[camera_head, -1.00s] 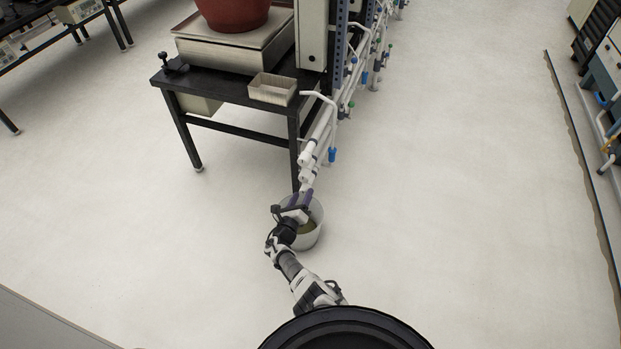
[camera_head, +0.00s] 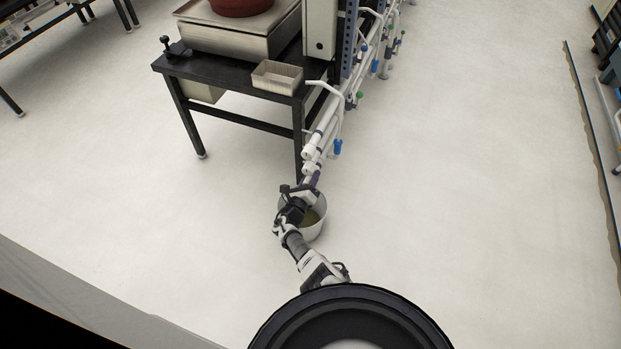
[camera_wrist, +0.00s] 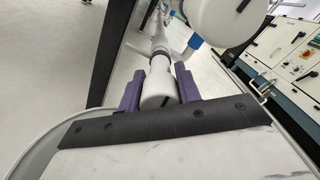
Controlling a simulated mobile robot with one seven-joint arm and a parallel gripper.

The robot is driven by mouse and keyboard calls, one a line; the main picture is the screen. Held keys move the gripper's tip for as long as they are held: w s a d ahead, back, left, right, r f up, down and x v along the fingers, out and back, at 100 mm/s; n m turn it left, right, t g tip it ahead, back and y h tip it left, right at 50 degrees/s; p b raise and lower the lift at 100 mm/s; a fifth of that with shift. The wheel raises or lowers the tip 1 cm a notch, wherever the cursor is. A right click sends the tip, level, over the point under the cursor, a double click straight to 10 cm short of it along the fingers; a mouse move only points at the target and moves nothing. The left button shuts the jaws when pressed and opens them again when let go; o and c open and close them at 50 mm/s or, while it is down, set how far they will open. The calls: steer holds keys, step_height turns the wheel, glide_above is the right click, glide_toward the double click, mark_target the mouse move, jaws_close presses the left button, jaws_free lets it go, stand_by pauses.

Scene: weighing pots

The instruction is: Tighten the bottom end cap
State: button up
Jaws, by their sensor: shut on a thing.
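In the wrist view, the white bottom end cap (camera_wrist: 158,86) sits on the end of a white pipe. The two purple fingers of my gripper (camera_wrist: 157,90) are on either side of it and shut on it. In the head view my gripper (camera_head: 311,186) is at the lower end of the pipe rack, below two other white pipe ends (camera_head: 309,161). The gripped cap is mostly hidden there by my wrist. A larger white pipe end (camera_wrist: 222,18) is close at the upper right of the wrist view.
A white bucket (camera_head: 318,228) with murky contents stands on the floor under my gripper. A black table (camera_head: 225,92) with a scale (camera_head: 235,42) and a small open box (camera_head: 277,78) is left of the pipes. The floor to the right is clear.

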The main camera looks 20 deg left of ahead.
steer(key=shift+m, duration=0.9)
steer(key=o, duration=1)
steer(key=shift+c, duration=0.2)
steer(key=shift+s, duration=0.15)
